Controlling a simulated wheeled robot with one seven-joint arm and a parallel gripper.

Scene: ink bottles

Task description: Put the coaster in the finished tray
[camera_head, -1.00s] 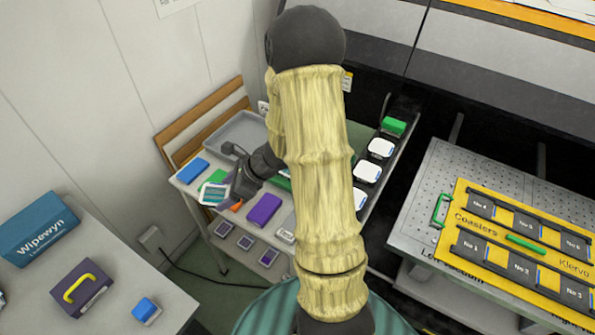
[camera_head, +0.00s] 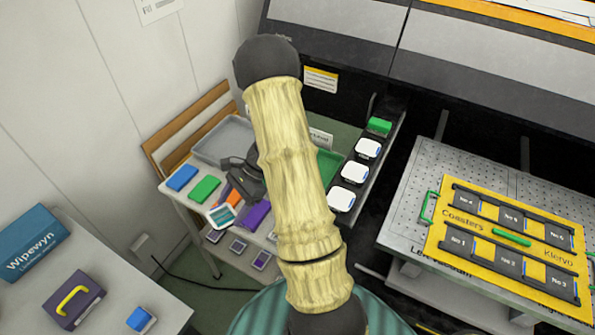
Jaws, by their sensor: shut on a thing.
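My gripper (camera_head: 232,203) is shut on the coaster (camera_head: 222,217), a white-edged square with teal stripes, held above the front edge of the small table. The fingers are small and dark here, so the exact grip is hard to see. A grey, empty-looking tray (camera_head: 222,134) sits at the back left of the table. A green tray (camera_head: 328,163) shows partly to the right of my arm, which hides the rest of it. I cannot read which tray is the finished one.
Blue (camera_head: 183,178), green (camera_head: 204,189) and purple (camera_head: 257,213) blocks stand on the table near the coaster. White coasters (camera_head: 354,172) lie in a dark rack at the right. A yellow fixture board (camera_head: 470,250) lies on the perforated bench.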

